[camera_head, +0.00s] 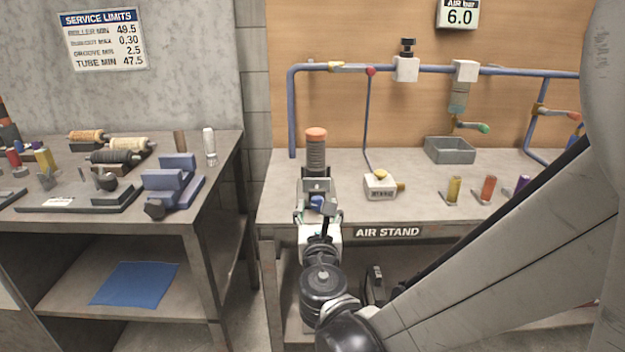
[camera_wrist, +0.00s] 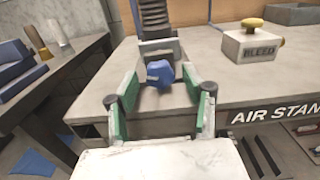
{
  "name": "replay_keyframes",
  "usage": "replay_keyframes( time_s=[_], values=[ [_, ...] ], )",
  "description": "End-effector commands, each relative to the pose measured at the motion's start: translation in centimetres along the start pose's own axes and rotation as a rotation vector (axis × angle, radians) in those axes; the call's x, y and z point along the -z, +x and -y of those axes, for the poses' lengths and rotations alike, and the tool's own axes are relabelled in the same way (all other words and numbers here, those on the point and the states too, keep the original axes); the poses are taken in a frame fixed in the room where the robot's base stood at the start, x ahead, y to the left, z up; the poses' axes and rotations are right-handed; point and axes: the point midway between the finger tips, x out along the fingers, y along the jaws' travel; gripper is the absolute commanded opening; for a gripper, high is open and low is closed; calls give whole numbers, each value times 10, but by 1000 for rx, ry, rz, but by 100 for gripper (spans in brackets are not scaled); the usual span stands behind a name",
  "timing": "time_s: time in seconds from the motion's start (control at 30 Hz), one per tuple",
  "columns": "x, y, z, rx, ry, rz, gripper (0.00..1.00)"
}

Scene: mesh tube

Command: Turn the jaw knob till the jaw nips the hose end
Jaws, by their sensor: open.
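The blue jaw knob (camera_head: 317,202) sticks out at the front of a grey clamp block (camera_head: 316,185) at the edge of the air stand bench. The ribbed dark hose (camera_head: 316,155) stands upright above the block with an orange top. In the wrist view the blue knob (camera_wrist: 160,73) lies between the green-lined fingers of my gripper (camera_wrist: 160,82), with a gap on each side. My gripper (camera_head: 317,212) is open and holds nothing. The hose bottom and block (camera_wrist: 160,48) show just beyond the knob. Whether the jaw touches the hose end cannot be told.
A white bleed box (camera_head: 380,187) with a yellow button stands right of the clamp. Blue pipes (camera_head: 430,69) run along the back board. A grey tray (camera_head: 450,150) and several coloured pieces stand farther right. A second bench (camera_head: 225,170) with a blue vise stands left, across a gap.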

Motion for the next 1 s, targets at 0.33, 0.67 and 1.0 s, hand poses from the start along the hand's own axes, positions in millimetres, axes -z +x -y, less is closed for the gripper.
replay_keyframes(
  time_s=[0.33,0.67,1.0],
  values=[
    [0,9,0,0,0,0,45],
    [0,9,0,0,0,0,13],
    [1,9,0,0,74,0,0]
  ],
)
